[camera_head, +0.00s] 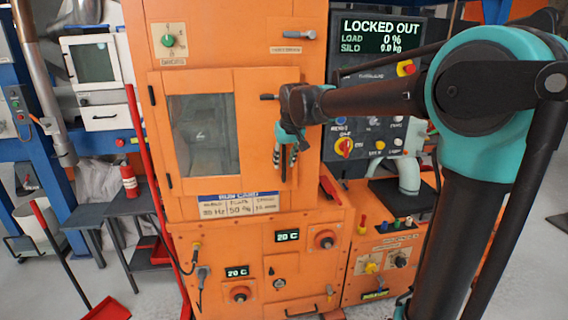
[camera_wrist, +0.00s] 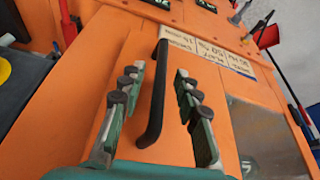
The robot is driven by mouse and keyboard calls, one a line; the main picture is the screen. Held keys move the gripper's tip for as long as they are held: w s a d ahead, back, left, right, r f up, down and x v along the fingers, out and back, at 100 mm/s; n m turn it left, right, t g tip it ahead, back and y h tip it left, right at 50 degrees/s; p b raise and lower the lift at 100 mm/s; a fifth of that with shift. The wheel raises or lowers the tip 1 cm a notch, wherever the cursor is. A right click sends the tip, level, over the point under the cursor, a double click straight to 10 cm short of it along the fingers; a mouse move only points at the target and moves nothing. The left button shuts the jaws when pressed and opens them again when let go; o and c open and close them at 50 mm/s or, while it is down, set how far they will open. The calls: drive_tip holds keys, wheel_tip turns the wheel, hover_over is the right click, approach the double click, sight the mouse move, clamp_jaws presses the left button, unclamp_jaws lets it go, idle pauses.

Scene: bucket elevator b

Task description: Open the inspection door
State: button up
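The inspection door (camera_head: 250,105) is an orange panel with a dark window (camera_head: 201,135) on the front of the orange machine. It looks closed, with hinges on its left edge. My gripper (camera_head: 287,158) is at the door's right side, pointing down in the head view and hiding most of the handle there. In the wrist view, my gripper (camera_wrist: 160,74) is open, with one green finger on each side of the black bar handle (camera_wrist: 156,98). Gaps show between the handle and both fingers. I cannot tell how deep the handle sits between them.
The control panel (camera_head: 375,140) and its "LOCKED OUT" screen (camera_head: 382,37) are right of the door, behind my arm. A label plate (camera_head: 238,205) and lower cabinet with knobs (camera_head: 240,293) are below. Red-handled tools, a grey table (camera_head: 130,204) and a fire extinguisher (camera_head: 129,182) are left.

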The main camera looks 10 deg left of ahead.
drive_tip(key=shift+w+a+f, duration=0.1)
drive_tip(key=shift+w+f, duration=0.05)
drive_tip(key=shift+f, duration=0.4)
clamp_jaws()
